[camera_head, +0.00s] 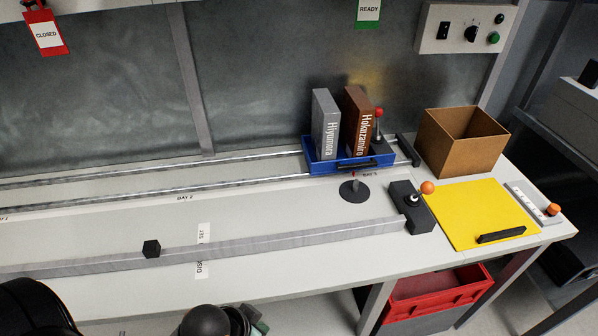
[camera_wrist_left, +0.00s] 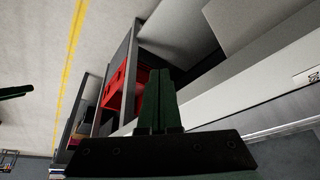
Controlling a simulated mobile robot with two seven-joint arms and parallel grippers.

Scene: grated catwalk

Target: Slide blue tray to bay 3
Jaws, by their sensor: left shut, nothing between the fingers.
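The blue tray (camera_head: 325,168) sits at the right end of two metal rails (camera_head: 240,184) in the head view. It holds an upright grey box (camera_head: 325,125) and an upright brown box (camera_head: 357,122). A dark handle is on its front. My left gripper (camera_head: 256,322) is low at the bottom edge, below the table's front edge and far from the tray. Its dark green fingers are together and empty in the left wrist view (camera_wrist_left: 160,100). My right gripper is not identifiable.
A red-knobbed lever (camera_head: 379,115) stands behind the tray's right end. A black stop (camera_head: 407,150) and an open cardboard box (camera_head: 463,140) are to its right. An orange-knobbed joystick (camera_head: 410,206) and a yellow mat (camera_head: 470,212) are nearer. The rails left of the tray are clear.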

